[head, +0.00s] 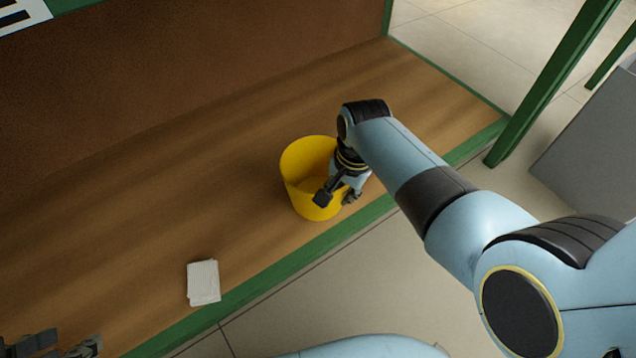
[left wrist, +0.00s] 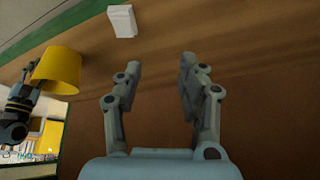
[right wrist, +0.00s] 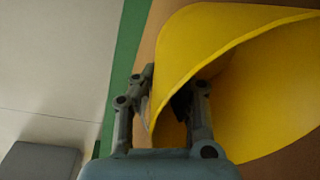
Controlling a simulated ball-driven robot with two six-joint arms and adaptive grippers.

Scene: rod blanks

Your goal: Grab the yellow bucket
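The yellow bucket (head: 300,166) stands on the brown wooden surface (head: 130,235), close to its green front edge. It also shows in the left wrist view (left wrist: 60,68) and, close up, in the right wrist view (right wrist: 270,95). My right gripper (head: 337,198) straddles the bucket's wall, one finger inside and one outside. In the right wrist view (right wrist: 163,95) a gap shows between the fingers, and the inner fingertip is partly hidden by the wall. My left gripper (left wrist: 160,75) is open and empty over the wooden surface, away from the bucket.
A small white block (head: 203,282) lies near the front edge, left of the bucket. A brown back panel (head: 180,60) rises behind the surface. A green post (head: 550,85) and a grey box (head: 595,150) stand at the right. The wood between block and bucket is clear.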

